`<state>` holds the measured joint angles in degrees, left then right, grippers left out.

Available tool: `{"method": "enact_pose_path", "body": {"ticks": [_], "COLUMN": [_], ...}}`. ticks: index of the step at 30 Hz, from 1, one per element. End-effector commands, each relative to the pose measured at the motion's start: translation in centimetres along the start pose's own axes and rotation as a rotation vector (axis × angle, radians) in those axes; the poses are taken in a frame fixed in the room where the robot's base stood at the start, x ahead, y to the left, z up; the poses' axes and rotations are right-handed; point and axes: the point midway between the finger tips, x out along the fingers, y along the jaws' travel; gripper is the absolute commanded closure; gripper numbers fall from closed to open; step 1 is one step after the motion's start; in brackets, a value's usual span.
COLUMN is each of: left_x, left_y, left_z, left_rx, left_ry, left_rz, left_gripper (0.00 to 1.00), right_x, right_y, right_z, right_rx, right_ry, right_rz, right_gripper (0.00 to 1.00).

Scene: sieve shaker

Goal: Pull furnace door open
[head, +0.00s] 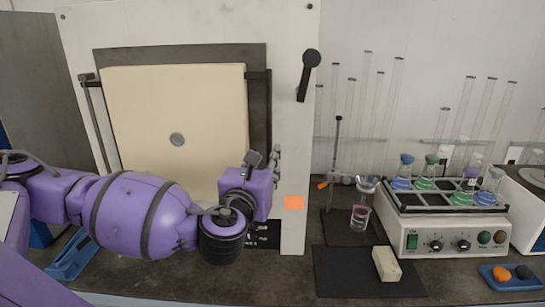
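The furnace (293,130) is a white housing at the left and middle of the head view. A cream square door panel (170,100) with a round grey knob-like spot (177,139) sits in front of its dark frame. Metal bars run at both sides of the panel. A black lever handle (309,75) is on the housing to the right. My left arm crosses in front of the panel's lower part. My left gripper (263,160) is at the panel's lower right, below and left of the lever. Its fingers are small and partly hidden. My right gripper is out of view.
To the right stand a shaker (445,232) with several flasks, a glass beaker (361,215) on a stand, and tall glass tubes behind. A pale block (386,263) lies on a black mat (340,278). A blue tray (513,284) is at the far right.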

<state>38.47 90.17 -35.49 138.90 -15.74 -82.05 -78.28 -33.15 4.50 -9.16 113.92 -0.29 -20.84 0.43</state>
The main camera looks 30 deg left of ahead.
Motion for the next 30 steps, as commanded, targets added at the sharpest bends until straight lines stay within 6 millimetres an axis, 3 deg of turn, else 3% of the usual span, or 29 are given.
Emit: {"method": "enact_pose_path", "body": {"ticks": [3, 9, 18, 25, 30], "left_x": [2.0, 4.0, 4.3, 4.3, 4.3], "left_y": [0.0, 0.0, 0.0, 0.0, 0.0], "left_z": [0.2, 0.1, 0.1, 0.1, 0.1], "left_rx": [-0.005, -0.004, -0.004, -0.004, -0.004], "left_ry": [-0.002, 0.000, 0.001, 0.001, 0.001], "left_rz": [0.001, 0.000, -0.001, -0.001, -0.001], "left_gripper": [0.71, 0.71, 0.71, 0.98, 1.00], "right_x": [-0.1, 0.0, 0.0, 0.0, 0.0], "right_y": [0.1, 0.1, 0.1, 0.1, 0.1], "right_z": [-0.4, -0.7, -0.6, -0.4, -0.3], "right_rx": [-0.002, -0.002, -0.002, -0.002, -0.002], "right_ry": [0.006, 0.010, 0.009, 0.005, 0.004], "right_rz": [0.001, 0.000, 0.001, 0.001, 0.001], "right_gripper": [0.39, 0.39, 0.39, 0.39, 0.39]}}
